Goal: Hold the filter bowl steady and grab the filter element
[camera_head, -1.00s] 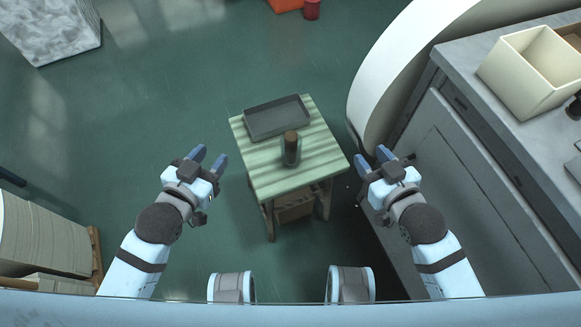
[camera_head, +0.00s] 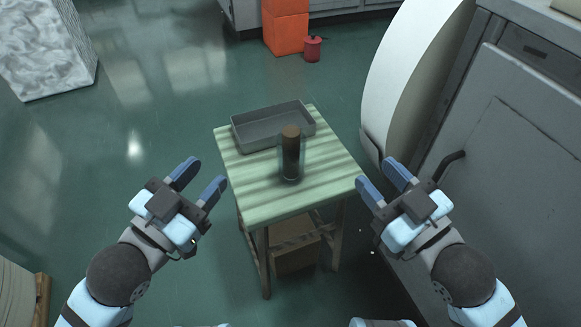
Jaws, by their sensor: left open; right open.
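A clear filter bowl (camera_head: 303,157) stands upright on a small green striped table (camera_head: 258,205). A dark brown cylindrical filter element (camera_head: 291,146) stands upright inside it, its top rising above the bowl's rim. My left gripper (camera_head: 203,178) is open and empty, left of the table and apart from it. My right gripper (camera_head: 383,183) is open and empty, just off the table's right edge. Neither gripper touches the bowl or the element.
A shallow grey tray (camera_head: 246,136) lies on the table behind the bowl. A grey cabinet (camera_head: 510,170) and a large white rounded body (camera_head: 405,75) stand at the right. A box (camera_head: 297,255) sits under the table. Orange boxes (camera_head: 286,28) and a red canister (camera_head: 313,48) stand at the back.

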